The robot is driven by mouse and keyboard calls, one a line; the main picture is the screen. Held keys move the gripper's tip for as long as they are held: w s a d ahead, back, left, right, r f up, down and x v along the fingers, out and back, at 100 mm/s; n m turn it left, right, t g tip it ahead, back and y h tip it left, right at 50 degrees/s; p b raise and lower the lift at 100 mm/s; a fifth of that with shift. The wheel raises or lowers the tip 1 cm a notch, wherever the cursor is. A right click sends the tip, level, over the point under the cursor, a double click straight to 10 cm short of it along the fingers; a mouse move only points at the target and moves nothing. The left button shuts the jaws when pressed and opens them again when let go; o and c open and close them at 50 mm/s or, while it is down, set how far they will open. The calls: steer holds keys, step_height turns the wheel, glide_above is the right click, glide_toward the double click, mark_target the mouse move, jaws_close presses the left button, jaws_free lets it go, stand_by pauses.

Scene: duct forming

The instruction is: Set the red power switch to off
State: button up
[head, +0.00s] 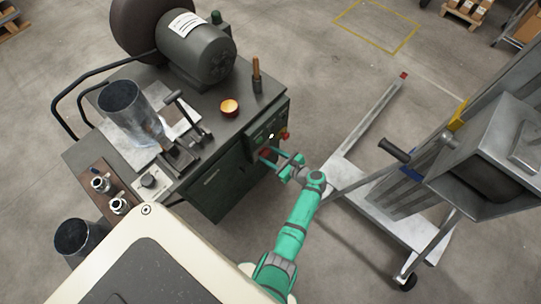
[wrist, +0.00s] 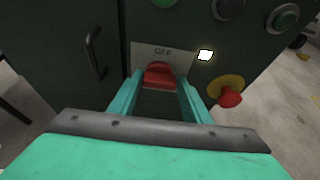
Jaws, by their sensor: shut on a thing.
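The red power switch (wrist: 159,75) shows in the wrist view on the dark front of the machine, under a plate marked OFF (wrist: 163,51). My gripper (wrist: 163,84) has its two teal fingers on either side of the switch, shut on it. In the head view the switch (head: 265,153) is a small red patch, partly covered by my gripper (head: 272,156) at the cabinet's front. Which position the switch is in I cannot tell for sure.
A red emergency button on a yellow base (wrist: 230,97) sits right of the switch. A small white lit indicator (wrist: 205,55) and round buttons (wrist: 285,17) are above. A black handle (wrist: 93,54) is at left. A wheeled lift (head: 390,205) stands right of my arm.

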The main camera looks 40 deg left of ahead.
steer(key=shift+s, duration=0.1)
steer(key=n+t, duration=0.2)
steer(key=n, duration=0.1)
steer(key=shift+s+f, duration=0.1)
steer(key=shift+s, duration=0.25)
steer(key=n+t, duration=0.1)
steer(key=n, duration=0.1)
steer(key=n+t, duration=0.1)
steer(key=n, duration=0.1)
steer(key=n+t+y, duration=0.1)
steer(key=n+t, duration=0.1)
steer(key=shift+s+f+n, duration=0.4)
steer(key=shift+f+n+t+y, duration=0.15)
steer(key=shift+n+t+y, duration=0.15)
steer(key=shift+n, duration=0.55)
steer(key=shift+f+n+t+y, duration=0.15)
steer(key=shift+n+y, duration=0.25)
steer(key=shift+n, duration=0.45)
steer(key=shift+s, duration=0.1)
steer(key=o, duration=1)
steer(key=shift+o, duration=0.2)
